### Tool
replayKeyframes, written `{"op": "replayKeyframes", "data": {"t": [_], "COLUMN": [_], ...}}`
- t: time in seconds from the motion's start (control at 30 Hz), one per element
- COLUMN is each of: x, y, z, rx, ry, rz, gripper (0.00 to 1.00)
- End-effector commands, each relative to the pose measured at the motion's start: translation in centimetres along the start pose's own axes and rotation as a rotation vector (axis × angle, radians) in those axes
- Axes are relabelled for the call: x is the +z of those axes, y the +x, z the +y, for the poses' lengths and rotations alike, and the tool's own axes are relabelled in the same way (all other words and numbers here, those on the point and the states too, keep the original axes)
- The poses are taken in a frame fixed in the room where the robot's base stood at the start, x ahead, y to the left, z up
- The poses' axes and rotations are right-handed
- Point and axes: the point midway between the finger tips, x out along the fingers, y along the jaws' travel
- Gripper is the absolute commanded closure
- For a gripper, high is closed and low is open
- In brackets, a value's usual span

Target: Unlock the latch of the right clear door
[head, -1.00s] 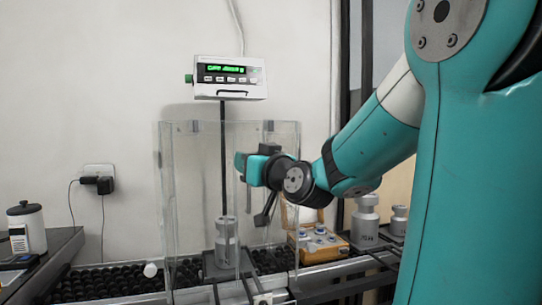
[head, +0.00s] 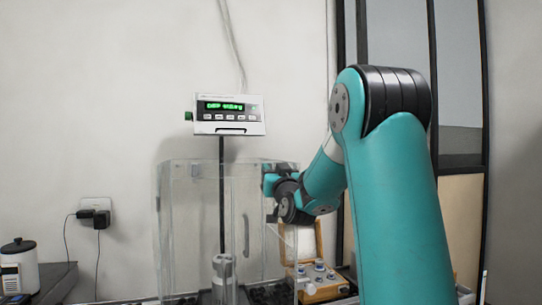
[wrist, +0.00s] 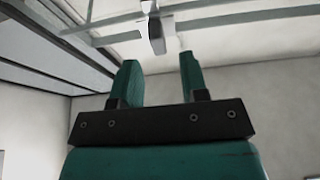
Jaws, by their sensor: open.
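A clear-walled case (head: 195,200) stands below the display in the head view, with a thin upright handle (head: 246,236) on it. A grey metal weight (head: 223,268) stands inside. My gripper (head: 268,183) is by the case's upper right edge; I cannot tell there whether it touches the panel. In the wrist view my gripper (wrist: 158,78) has two green fingers spread apart with nothing between them. A small grey block (wrist: 155,35), possibly the latch, hangs from a pale bar just beyond the fingertips. The right door's outline and lock state are unclear.
A display unit (head: 228,115) with green digits is above the case on a dark post (head: 221,155). An open wooden box of weights (head: 318,278) sits right of the case, under my arm. A white-bodied jar (head: 20,265) stands far left.

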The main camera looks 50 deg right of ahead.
Motion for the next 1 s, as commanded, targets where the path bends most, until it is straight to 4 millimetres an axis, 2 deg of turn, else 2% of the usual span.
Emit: {"op": "replayKeyframes", "data": {"t": [0.03,0.2,0.57,0.73,0.77,1.0], "x": [-0.3,-0.1,0.1,0.1,0.1,0.0], "y": [1.0,2.7,3.1,3.1,3.1,3.1], "z": [-0.1,0.0,0.0,0.0,0.0,0.0], "rx": [-0.002,-0.001,0.0,0.0,0.0,0.003], "ry": [0.0,0.0,0.0,0.0,0.0,0.009], "rz": [-0.001,0.0,0.0,0.0,0.0,-0.001], "gripper": [0.6,0.6,0.6,0.96,1.0,1.0]}}
